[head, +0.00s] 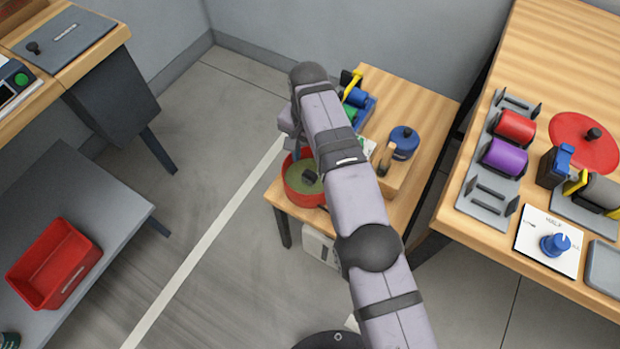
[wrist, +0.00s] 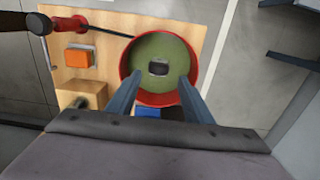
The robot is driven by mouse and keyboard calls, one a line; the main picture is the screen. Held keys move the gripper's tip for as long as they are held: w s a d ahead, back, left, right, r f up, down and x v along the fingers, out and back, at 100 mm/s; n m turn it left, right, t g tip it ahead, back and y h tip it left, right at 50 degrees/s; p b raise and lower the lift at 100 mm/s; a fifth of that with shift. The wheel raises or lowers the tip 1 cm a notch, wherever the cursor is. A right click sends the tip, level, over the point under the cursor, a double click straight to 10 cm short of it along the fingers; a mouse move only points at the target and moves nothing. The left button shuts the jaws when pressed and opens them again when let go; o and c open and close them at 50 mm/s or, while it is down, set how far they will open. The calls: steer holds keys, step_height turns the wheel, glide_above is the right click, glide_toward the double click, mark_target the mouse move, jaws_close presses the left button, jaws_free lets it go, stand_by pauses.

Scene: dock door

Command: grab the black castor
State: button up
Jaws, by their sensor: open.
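The black castor (head: 309,177) lies in a round red dish (head: 290,194) with a green inside, on the small wooden table. In the wrist view the castor (wrist: 158,68) is a small dark piece with a pale top, near the middle of the dish (wrist: 126,62). My gripper (wrist: 159,78) is open and empty. Its two fingers point toward the dish, one either side of the castor in that view. The height gap cannot be told. In the head view my arm hides much of the gripper and part of the dish.
The small wooden table (head: 430,107) also holds a blue round piece (head: 404,141) on a wooden block, and spools in a blue tray. An orange box (wrist: 79,58) is left of the dish in the wrist view. A larger bench (head: 535,50) stands right; a red bin (head: 55,262) sits left.

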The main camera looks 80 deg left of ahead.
steer(key=shift+w+f+b, duration=0.1)
steer(key=shift+f+b, duration=0.55)
steer(key=shift+f, duration=2.95)
jaws_close()
steer(key=shift+r, duration=0.15)
steer(key=shift+r, duration=0.7)
step_height(320, 180, up, 9)
steer(key=p, duration=0.3)
step_height(320, 180, up, 17)
steer(key=p, duration=1.7)
glide_above(310, 172)
steer(key=shift+r, duration=0.2)
